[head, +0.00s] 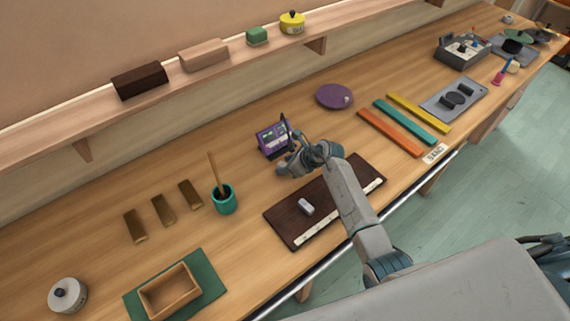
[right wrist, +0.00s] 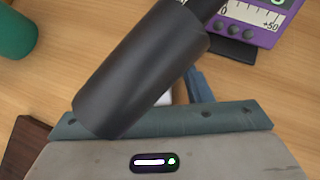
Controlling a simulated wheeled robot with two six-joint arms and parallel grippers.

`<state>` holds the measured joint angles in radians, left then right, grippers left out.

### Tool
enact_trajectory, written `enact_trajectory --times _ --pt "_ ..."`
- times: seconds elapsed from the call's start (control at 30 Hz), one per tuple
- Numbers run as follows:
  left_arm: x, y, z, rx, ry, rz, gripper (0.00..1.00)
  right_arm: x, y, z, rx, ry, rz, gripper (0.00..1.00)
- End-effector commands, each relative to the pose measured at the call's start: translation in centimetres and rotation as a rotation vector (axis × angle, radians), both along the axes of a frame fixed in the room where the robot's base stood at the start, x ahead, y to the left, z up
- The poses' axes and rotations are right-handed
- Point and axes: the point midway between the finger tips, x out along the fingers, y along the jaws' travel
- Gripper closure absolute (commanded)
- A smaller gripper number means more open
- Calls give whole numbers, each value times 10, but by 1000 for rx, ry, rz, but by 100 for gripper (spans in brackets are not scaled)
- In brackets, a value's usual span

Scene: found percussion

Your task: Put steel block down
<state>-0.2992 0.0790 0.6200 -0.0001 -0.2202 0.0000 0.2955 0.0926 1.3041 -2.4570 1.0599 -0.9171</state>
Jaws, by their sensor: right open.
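The steel block (head: 306,207), small and pale grey, lies on the dark brown board (head: 283,221) in the head view, left of my right forearm. My right gripper (head: 289,150) is open, beyond the block and apart from it, close to the purple meter (head: 268,141). In the right wrist view a dark cylindrical part fills the middle and hides what lies behind it; the purple meter (right wrist: 262,18) shows at top right. I cannot make out the block clearly there. My left gripper is not in view.
A teal cup with a stick (head: 224,200) stands left of the board. Orange, teal and yellow bars (head: 390,133) and a purple disc (head: 334,97) lie to the right. A wooden box (head: 168,292) sits on a green mat at front left. A shelf (head: 100,118) runs along the back.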

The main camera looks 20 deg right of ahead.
Motion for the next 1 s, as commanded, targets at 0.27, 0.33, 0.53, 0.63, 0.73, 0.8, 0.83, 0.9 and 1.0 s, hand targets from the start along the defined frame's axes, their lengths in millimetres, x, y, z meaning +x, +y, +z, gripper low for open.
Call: enact_trajectory --times 0.27,0.33,0.53,0.63,0.73,0.8,0.83,0.9,1.0 --pt "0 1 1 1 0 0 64 2 2 -4 1 0 1 55" --pt "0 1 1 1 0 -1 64 2 2 -4 1 0 1 58" --pt "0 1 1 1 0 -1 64 2 2 -4 1 0 1 98" --pt "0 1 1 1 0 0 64 2 2 -3 1 -1 0 100" --pt "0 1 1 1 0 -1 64 2 2 -3 1 -1 0 100" --pt "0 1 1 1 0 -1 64 2 2 -3 1 -1 0 100" --pt "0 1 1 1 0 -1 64 2 2 -3 1 -1 0 100" --pt "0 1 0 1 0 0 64 1 1 -2 1 -1 0 100" --pt "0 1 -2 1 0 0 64 0 -1 0 0 -3 -1 100"
